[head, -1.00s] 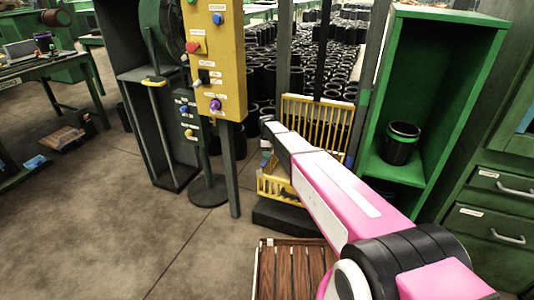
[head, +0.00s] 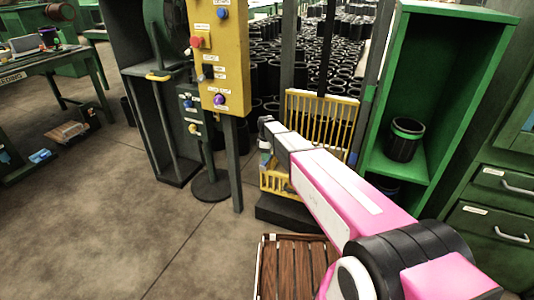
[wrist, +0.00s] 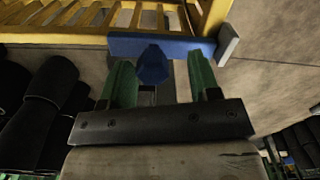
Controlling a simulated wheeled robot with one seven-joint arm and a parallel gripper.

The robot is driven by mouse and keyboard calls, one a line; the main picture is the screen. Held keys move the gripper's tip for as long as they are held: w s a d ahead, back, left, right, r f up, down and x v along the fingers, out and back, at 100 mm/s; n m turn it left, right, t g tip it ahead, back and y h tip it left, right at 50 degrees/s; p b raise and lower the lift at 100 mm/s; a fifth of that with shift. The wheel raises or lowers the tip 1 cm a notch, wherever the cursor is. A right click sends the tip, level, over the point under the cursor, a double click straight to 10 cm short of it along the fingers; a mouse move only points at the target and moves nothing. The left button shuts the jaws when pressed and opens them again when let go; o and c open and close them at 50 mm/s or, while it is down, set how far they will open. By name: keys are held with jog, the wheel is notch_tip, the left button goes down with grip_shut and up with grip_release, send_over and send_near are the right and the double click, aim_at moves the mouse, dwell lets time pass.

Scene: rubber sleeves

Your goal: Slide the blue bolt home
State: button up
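In the wrist view the blue bolt (wrist: 188,48) lies across the yellow barred gate's lower edge, with its knob (wrist: 153,66) pointing towards me. A grey block (wrist: 228,41) is at or against the bar's right end; I cannot tell whether they touch. My gripper (wrist: 160,62) is open, with one green finger on each side of the knob. The left finger looks close to the knob, and a gap shows on the right. In the head view my pink arm reaches towards the yellow barred gate (head: 320,115), and my gripper is not clearly seen.
A yellow button panel (head: 220,60) on posts stands left of the gate. A green cabinet (head: 480,60) holding a black sleeve (head: 404,140) stands right. A wooden slatted pallet (head: 292,270) lies in front. Many black sleeves (head: 285,70) fill the area behind. Open floor (head: 110,215) is at left.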

jog(key=shift+w, duration=0.1)
notch_tip(320, 180, up, 11)
dwell(0.7)
jog(key=shift+f, duration=0.1)
jog(key=s+d+f+m, duration=0.2)
jog(key=s+d+m, duration=0.6)
jog(key=s+d, duration=0.4)
jog(key=s+d+f+m, duration=0.2)
jog(key=s+d+m, duration=0.7)
jog(key=s+d, duration=0.4)
jog(key=s, duration=0.3)
jog(key=shift+s+d+f, duration=0.2)
jog(key=shift+s+f, duration=0.1)
jog(key=shift+s, duration=0.1)
